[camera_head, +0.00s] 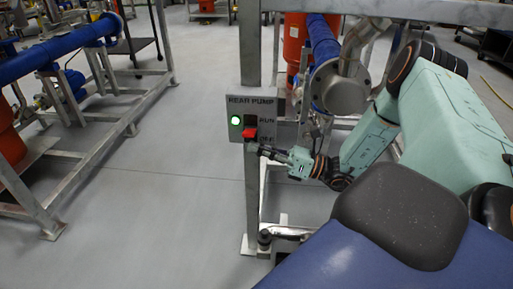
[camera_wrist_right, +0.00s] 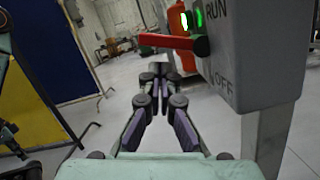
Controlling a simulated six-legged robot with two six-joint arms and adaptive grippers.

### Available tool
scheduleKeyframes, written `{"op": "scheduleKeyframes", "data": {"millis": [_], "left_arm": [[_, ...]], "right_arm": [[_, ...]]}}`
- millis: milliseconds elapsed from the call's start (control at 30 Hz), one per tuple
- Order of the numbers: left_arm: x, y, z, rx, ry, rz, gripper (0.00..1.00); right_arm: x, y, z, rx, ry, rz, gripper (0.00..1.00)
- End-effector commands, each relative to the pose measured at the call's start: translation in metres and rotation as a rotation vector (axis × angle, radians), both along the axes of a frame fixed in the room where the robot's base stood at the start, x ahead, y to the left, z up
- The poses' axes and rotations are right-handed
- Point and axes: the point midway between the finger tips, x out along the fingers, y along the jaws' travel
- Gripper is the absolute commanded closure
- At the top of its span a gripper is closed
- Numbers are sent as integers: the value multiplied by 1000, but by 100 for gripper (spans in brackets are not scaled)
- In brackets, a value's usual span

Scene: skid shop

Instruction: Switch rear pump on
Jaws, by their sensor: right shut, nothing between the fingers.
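The grey REAR PUMP switch box (camera_head: 277,104) is mounted on a metal post in the head view. Its round lamp (camera_head: 236,120) glows green. In the right wrist view the red lever (camera_wrist_right: 165,40) points left from the box (camera_wrist_right: 265,50), about level. My right gripper (camera_head: 265,152) is shut and empty, just below and right of the lever. In the wrist view its fingertips (camera_wrist_right: 160,68) appear under the lever; I cannot tell whether they touch.
Blue pipework (camera_head: 50,52) on a metal frame stands at the left. Behind the box are an orange vessel (camera_head: 294,45) and a grey flanged pipe (camera_head: 340,88). The floor (camera_head: 190,130) left of the post is clear.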

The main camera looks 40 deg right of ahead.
Motion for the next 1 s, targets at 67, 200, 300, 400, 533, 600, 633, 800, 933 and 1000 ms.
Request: {"op": "scheduleKeyframes", "data": {"millis": [67, 200, 300, 400, 533, 600, 633, 800, 933, 1000], "left_arm": [[0, 0, -10, 0, 0, 0, 100], [0, 0, -24, 0, 0, 0, 100], [0, 0, -33, 0, 0, 0, 100], [0, 0, -39, 0, 0, 0, 100], [0, 0, -28, 0, -1, 0, 100], [0, 0, -26, 0, -1, 0, 100], [0, 0, -26, 0, 0, 0, 100], [0, 0, -25, 0, 0, 0, 100], [0, 0, -25, 0, 0, 0, 100], [0, 0, -25, 0, 0, 0, 100]], "right_arm": [[-1, 1, -9, 0, 0, -1, 100], [-3, 4, -23, 1, 2, 1, 100], [-4, 5, -32, 1, 3, 2, 100], [-8, 4, -39, 0, 4, 2, 100], [-30, -14, -41, -2, 4, 0, 100], [-42, -22, -44, -1, 5, 0, 100], [-46, -26, -45, -2, 5, 1, 100], [-67, -42, -52, -2, 4, 3, 100], [-77, -49, -55, -1, 4, 3, 100], [-80, -51, -56, -2, 4, 4, 100]]}}
